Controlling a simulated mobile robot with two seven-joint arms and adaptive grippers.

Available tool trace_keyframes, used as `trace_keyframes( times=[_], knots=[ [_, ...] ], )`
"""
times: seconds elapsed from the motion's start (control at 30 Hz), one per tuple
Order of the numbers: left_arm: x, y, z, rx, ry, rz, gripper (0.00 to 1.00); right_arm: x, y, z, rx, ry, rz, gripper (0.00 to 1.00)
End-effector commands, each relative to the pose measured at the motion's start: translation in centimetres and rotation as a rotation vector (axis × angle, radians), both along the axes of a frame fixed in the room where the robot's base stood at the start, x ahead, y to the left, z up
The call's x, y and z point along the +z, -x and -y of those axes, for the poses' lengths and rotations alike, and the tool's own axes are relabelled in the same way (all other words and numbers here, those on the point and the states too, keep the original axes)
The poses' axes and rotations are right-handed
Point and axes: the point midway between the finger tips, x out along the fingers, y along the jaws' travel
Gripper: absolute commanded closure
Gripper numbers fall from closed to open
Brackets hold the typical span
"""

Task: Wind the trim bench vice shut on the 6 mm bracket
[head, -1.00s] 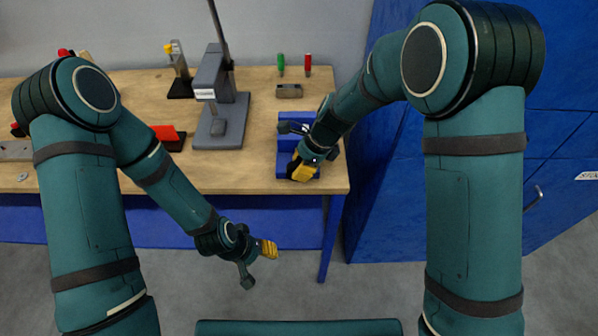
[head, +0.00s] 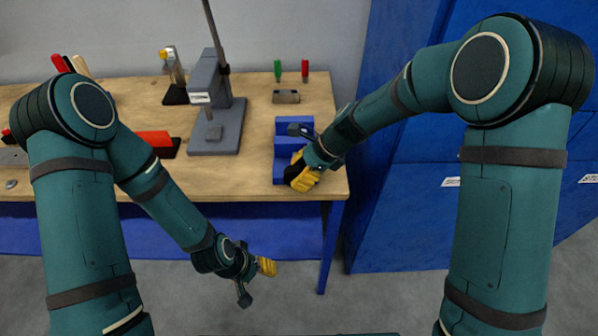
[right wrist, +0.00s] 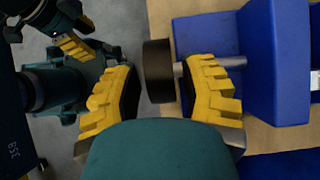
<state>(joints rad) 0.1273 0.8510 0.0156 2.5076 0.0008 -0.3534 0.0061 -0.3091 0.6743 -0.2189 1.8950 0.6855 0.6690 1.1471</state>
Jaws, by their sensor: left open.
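The blue bench vice (head: 282,157) stands at the bench's front right corner. In the right wrist view its blue body (right wrist: 271,60) is at the right, with a grey spindle (right wrist: 234,62) ending in a black round knob (right wrist: 158,72). My right gripper (head: 299,176) is at the vice's front right. In the wrist view its yellow fingers (right wrist: 165,88) are apart, with the knob between them, nearer the right finger, and a gap to the left one. My left gripper (head: 266,267) is open and empty, low in front of the bench. I cannot make out the 6 mm bracket.
A grey stand with a post (head: 218,120) is left of the vice. A small metal block (head: 286,97) and a green and a red upright tool (head: 305,70) are behind it. A red item (head: 153,140) lies further left. Blue cabinets (head: 410,210) close off the right side.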

Motion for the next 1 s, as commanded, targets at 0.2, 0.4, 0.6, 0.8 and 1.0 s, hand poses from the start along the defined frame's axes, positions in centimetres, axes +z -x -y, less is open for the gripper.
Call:
trace_keyframes(
  times=[0.2,0.4,0.6,0.8,1.0],
  knots=[
    [0.0,0.0,0.0,0.0,0.0,0.0,0.47,0.1,-0.1,0.0,-0.001,0.0,0.003,0.47],
    [0.0,0.0,0.0,0.0,0.0,0.001,0.47,0.5,-0.2,0.3,-0.002,-0.001,0.005,0.47],
    [0.0,0.0,0.0,0.0,0.0,0.0,0.47,3.0,-0.2,2.0,-0.004,-0.001,0.008,0.47],
    [0.0,0.0,0.0,0.0,0.0,0.0,0.47,6.4,-0.2,4.4,-0.003,-0.002,0.008,0.47],
    [0.0,0.0,0.0,0.0,0.0,0.0,0.47,8.8,-0.2,6.2,-0.003,-0.001,0.005,0.47]
  ],
)
